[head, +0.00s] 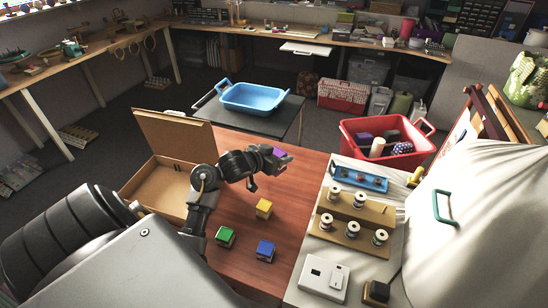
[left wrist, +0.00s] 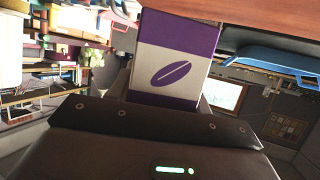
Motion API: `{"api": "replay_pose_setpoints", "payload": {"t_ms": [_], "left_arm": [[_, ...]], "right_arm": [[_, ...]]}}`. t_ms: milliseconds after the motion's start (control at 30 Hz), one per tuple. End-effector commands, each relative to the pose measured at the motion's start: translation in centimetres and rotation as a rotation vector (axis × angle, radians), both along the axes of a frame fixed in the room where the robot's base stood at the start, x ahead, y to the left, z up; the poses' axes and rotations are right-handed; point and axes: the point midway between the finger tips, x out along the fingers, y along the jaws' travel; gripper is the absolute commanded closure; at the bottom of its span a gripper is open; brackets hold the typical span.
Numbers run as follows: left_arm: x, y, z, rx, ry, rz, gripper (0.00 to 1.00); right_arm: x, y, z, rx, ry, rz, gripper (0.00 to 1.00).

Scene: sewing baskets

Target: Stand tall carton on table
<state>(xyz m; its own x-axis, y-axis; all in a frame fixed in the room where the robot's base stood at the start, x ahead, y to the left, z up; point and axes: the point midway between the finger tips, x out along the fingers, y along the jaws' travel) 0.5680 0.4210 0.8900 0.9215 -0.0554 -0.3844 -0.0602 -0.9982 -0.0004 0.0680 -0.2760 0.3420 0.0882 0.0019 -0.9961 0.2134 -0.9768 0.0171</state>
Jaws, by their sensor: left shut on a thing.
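The tall carton (left wrist: 178,60) is purple with a pale band and a purple oval mark. It fills the upper middle of the left wrist view, between the fingers of my left gripper. In the head view only a small purple part of the carton (head: 279,151) shows at the gripper's tip; the rest is hidden. My left gripper (head: 273,160) is shut on the carton over the far part of the reddish-brown table (head: 310,165). I cannot tell whether the carton touches the table. My right gripper is not in view.
Yellow (head: 264,208), green (head: 225,237) and blue (head: 265,250) blocks lie on the near table. An open cardboard box (head: 160,185) stands at left. A blue basin (head: 252,98) sits beyond. Right are a red basket (head: 372,126) and a spool rack (head: 352,215).

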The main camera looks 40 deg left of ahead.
Motion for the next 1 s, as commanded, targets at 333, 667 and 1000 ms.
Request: {"api": "replay_pose_setpoints", "payload": {"t_ms": [333,667,1000], "left_arm": [[4.2,2.3,-5.2,-0.001,-0.001,0.003,0.78],[5.1,2.8,-6.7,-0.002,0.001,0.004,0.78],[4.9,2.9,-9.3,0.002,-0.001,0.005,0.78]], "right_arm": [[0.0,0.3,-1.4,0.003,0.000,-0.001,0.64],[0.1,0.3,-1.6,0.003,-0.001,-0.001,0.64],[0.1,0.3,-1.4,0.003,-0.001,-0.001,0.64]]}}
